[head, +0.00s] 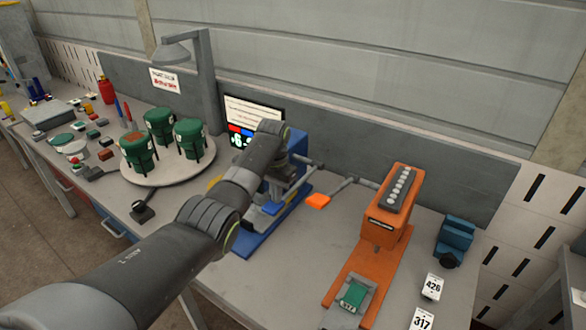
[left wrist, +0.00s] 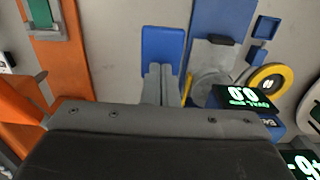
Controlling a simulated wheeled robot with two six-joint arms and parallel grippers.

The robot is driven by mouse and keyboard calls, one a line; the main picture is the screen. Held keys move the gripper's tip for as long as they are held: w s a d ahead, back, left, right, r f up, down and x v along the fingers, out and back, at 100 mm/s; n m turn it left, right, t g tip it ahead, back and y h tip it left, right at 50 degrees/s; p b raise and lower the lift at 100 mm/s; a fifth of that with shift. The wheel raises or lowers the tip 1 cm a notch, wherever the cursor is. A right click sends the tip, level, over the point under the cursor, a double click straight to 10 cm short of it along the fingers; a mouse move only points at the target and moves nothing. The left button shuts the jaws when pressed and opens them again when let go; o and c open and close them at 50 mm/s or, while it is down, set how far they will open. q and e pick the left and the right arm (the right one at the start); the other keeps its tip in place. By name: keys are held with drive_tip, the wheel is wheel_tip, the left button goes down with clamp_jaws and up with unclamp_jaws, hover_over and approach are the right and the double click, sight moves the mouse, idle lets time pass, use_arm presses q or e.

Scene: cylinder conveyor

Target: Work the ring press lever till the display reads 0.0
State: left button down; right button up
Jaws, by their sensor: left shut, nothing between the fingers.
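The blue ring press (head: 262,238) stands mid-bench, partly hidden behind my left arm; its blue base also shows in the left wrist view (left wrist: 222,18). A small display (left wrist: 243,97), upside down there, reads 0.0 next to a yellow ring (left wrist: 270,78). My left gripper (left wrist: 159,72) is shut and empty, its fingertips at the edge of a blue pad (left wrist: 163,46); contact is unclear. In the head view the wrist hides most of the gripper. Which part is the lever, I cannot tell for sure. My right gripper is out of view.
An orange machine (head: 394,205) stands right of the press, with an orange tag (head: 318,200) between. A monitor (head: 252,112) stands behind. A round turntable (head: 170,172) bears green containers.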

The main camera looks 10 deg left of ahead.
use_arm(q)
wheel_tip(320, 180, up, 3)
drive_tip(key=shift+f+p, duration=0.2)
drive_tip(key=shift+p, duration=0.3)
drive_tip(key=shift+r, duration=0.4)
wheel_tip(320, 180, up, 9)
drive_tip(key=shift+s+f, duration=0.1)
